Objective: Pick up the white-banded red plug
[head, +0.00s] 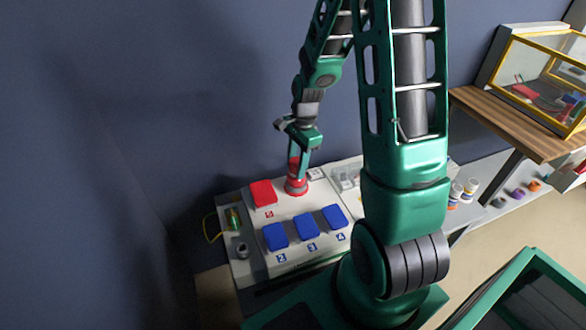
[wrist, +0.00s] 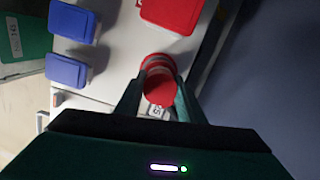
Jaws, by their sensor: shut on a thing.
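The red plug (wrist: 160,86) is between the two fingers of my gripper (wrist: 158,100) in the wrist view, and the gripper is shut on it. In the head view the red plug (head: 293,170) stands upright under my gripper (head: 298,160), at a round red socket (head: 297,188) on the white panel (head: 300,217). I cannot tell whether the plug is seated in the socket or just above it.
A red lid (head: 263,193) is left of the plug, and blue lids (head: 275,236) (head: 305,226) (head: 334,216) line the panel's front. A green part with a yellow cable (head: 233,219) lies at the left end. A wooden shelf (head: 520,115) with a yellow-framed case (head: 545,75) is at the right.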

